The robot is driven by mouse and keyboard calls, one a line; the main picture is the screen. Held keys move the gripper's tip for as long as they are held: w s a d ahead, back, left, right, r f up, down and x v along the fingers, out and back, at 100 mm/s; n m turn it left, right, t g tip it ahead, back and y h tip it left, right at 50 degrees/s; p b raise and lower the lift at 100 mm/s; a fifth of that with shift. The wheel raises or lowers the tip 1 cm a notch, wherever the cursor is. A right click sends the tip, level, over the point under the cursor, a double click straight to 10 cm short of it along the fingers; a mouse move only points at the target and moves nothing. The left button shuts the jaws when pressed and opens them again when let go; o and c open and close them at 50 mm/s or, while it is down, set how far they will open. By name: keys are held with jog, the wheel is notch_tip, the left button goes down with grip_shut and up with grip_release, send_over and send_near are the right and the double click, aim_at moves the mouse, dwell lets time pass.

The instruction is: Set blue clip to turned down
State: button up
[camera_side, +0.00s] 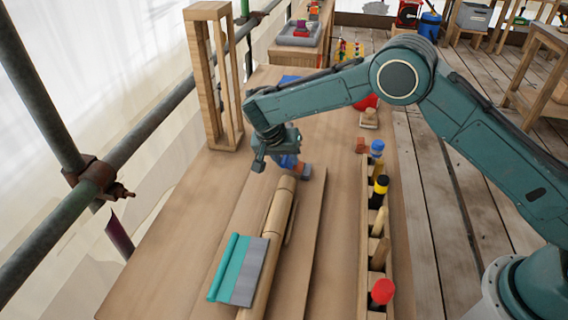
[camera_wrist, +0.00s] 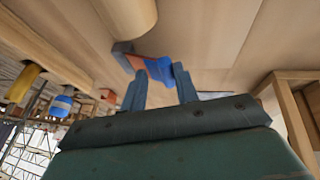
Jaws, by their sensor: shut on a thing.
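The blue clip (camera_side: 285,160) is at my gripper (camera_side: 274,163), just beyond the far end of a round wooden spindle (camera_side: 281,210). In the wrist view the clip (camera_wrist: 158,68) shows blue and orange-brown parts with a darker end. It sits between the fingertips of my gripper (camera_wrist: 160,82), which is shut on it. My gripper hides part of the clip in the side view, so I cannot tell which way it is turned.
A wooden rack (camera_side: 363,225) with several coloured-topped tools stands to the right. A tall wooden frame (camera_side: 212,80) stands at the back left. The bench's left side is clear.

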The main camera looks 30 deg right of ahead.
jog(key=shift+w+f+g+h, duration=0.2)
jog(key=shift+f+g+h, duration=0.1)
jog(key=shift+f+h, duration=0.15)
jog(key=shift+s+f, duration=0.1)
jog(key=shift+s, duration=0.05)
dwell(0.3)
jog(key=o, duration=0.9)
jog(key=shift+o, duration=0.2)
jog(key=shift+r+y, duration=0.25)
jog(key=shift+r, duration=0.1)
jog(key=shift+s+r, duration=0.1)
jog(key=shift+r, duration=0.05)
